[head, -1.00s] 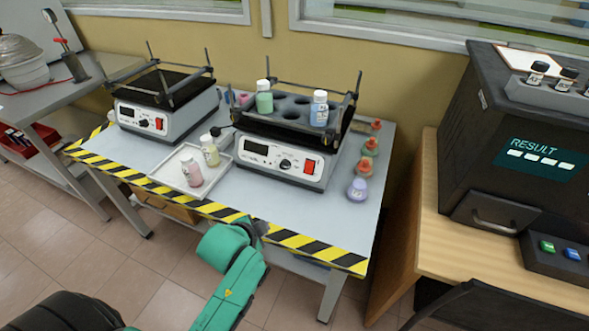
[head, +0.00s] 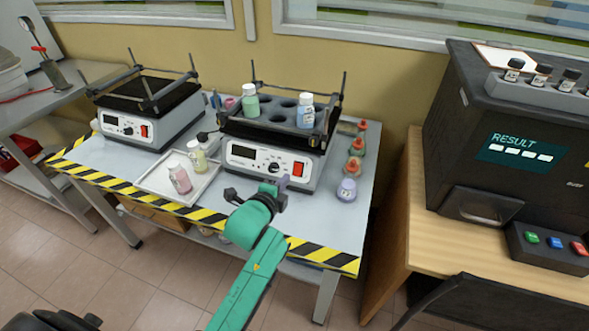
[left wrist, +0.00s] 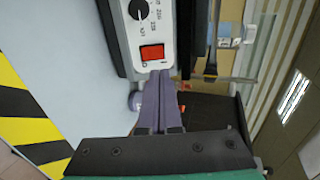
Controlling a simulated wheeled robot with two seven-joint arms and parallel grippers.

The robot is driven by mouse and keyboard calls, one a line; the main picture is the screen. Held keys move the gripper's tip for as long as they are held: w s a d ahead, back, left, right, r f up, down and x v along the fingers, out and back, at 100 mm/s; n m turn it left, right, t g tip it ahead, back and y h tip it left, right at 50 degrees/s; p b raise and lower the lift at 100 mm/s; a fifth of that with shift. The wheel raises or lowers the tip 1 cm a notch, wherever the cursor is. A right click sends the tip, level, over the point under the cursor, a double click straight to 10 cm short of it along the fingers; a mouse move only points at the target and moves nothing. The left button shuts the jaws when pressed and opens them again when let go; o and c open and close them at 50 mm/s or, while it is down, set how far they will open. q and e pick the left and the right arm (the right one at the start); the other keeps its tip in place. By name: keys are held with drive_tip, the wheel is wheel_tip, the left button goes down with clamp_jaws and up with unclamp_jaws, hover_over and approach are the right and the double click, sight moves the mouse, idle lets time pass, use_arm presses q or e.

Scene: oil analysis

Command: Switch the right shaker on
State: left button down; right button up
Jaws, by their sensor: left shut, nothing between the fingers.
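The right shaker (head: 255,163) stands on the table with a black bottle rack on top. Its front panel has a display, a dark knob and a red switch (head: 298,169); the red switch also shows in the left wrist view (left wrist: 152,52). A green-labelled bottle (head: 250,103) and a blue bottle (head: 305,113) stand in the rack. My left gripper (head: 281,184) is shut and empty, in front of the panel just below and left of the switch. In the left wrist view its purple fingers (left wrist: 158,92) point toward the switch; I cannot tell if they touch the panel. My right gripper is not in view.
The left shaker (head: 140,124) stands at the left. A white tray (head: 150,186) with a pink and a yellow bottle lies in front. A purple flask (head: 347,189) and red-topped flasks stand right of the shaker. The dark analyser (head: 445,165) is on a wooden desk.

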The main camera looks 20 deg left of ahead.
sight(298, 165)
use_arm(q)
drive_tip(key=x, duration=0.9)
